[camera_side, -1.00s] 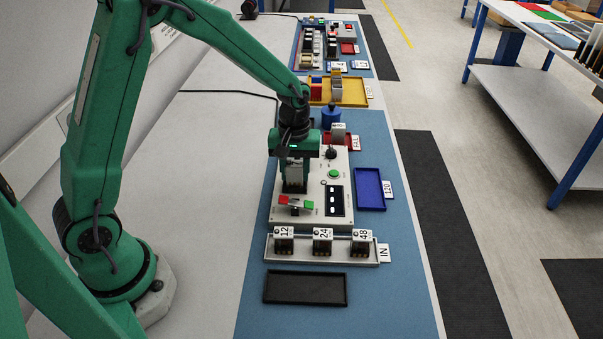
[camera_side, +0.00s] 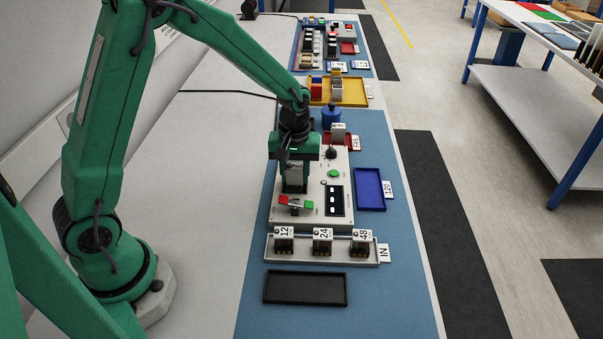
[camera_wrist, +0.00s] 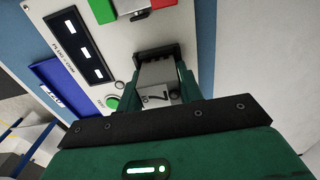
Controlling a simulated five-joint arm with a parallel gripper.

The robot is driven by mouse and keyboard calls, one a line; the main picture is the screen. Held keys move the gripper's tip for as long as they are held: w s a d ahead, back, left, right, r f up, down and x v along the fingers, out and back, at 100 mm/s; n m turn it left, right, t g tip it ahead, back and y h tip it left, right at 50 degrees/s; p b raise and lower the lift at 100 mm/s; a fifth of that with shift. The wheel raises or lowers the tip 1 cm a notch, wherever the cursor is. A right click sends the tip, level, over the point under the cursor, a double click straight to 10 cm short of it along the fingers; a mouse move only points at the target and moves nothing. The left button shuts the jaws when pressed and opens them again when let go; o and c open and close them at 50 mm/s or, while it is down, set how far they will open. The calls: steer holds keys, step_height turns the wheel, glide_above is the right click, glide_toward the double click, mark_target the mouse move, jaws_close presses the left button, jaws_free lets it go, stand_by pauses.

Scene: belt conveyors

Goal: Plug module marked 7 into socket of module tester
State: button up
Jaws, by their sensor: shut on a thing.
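My gripper (camera_side: 294,184) is over the left part of the module tester (camera_side: 317,211). In the wrist view my gripper (camera_wrist: 185,95) is shut on a grey module (camera_wrist: 158,92) with a dark mark that looks like a 7. The module's far end is at a black socket (camera_wrist: 156,54) on the tester panel; I cannot tell how deep it sits. In the side view the fingers hide the module and socket.
An IN rack (camera_side: 300,259) holds modules marked 12, 24 and 48 in front of the tester. A black tray (camera_side: 305,288) lies nearer. A blue tray (camera_side: 370,180) is empty at right. A red tray (camera_side: 355,142) with a grey module and a yellow tray (camera_side: 350,92) stand behind.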

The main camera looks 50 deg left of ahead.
steer(key=shift+f, duration=0.1)
stand_by(0.3)
steer(key=o, duration=0.9)
steer(key=shift+o, duration=0.4)
steer(key=shift+f, duration=0.1)
steer(key=shift+s, duration=0.1)
steer(key=shift+a, duration=0.1)
steer(key=shift+c, duration=0.8)
steer(key=shift+o, duration=0.7)
